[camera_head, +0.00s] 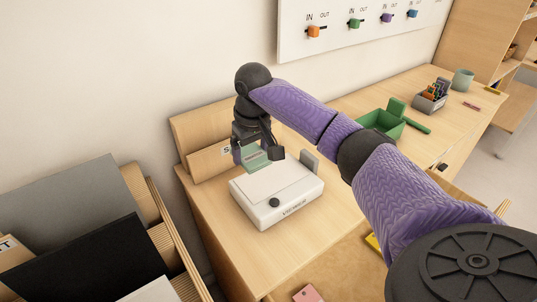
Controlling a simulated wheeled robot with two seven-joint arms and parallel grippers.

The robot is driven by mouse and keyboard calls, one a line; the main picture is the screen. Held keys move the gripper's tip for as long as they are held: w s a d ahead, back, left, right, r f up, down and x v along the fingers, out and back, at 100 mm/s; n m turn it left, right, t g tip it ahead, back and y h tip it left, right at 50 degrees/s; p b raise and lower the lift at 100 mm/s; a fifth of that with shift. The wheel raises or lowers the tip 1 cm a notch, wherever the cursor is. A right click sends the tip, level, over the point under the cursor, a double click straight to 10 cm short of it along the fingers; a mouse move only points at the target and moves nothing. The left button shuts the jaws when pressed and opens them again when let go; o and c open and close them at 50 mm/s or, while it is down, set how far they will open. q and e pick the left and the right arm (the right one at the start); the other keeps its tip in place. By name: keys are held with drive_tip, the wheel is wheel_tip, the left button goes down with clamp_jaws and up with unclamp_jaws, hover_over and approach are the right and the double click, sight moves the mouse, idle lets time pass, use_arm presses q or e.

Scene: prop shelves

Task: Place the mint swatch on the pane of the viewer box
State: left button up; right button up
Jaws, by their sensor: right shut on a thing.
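The viewer box (297,198) is a white, low box with a pale pane (268,186) on top and a dark knob on its front. It stands on the wooden desk. The mint swatch (255,160) is a pale green piece at the back edge of the box. My right gripper (258,152) points down there and is shut on the swatch. The swatch is partly hidden by the fingers, and I cannot tell whether it touches the pane. My left gripper is not in view.
A wooden holder (207,162) with a label stands behind the box. A green tray (381,122) and a grey organiser (431,98) are farther right. A slotted rack with dark boards (90,255) is at lower left. A pink piece (308,294) lies in front.

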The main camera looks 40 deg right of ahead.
sight(253, 188)
wheel_tip(253, 188, down, 9)
drive_tip(key=b, duration=0.3)
drive_tip(key=shift+f, duration=0.3)
drive_tip(key=shift+f, duration=0.1)
drive_tip(key=o, duration=1)
drive_tip(key=shift+c, duration=0.2)
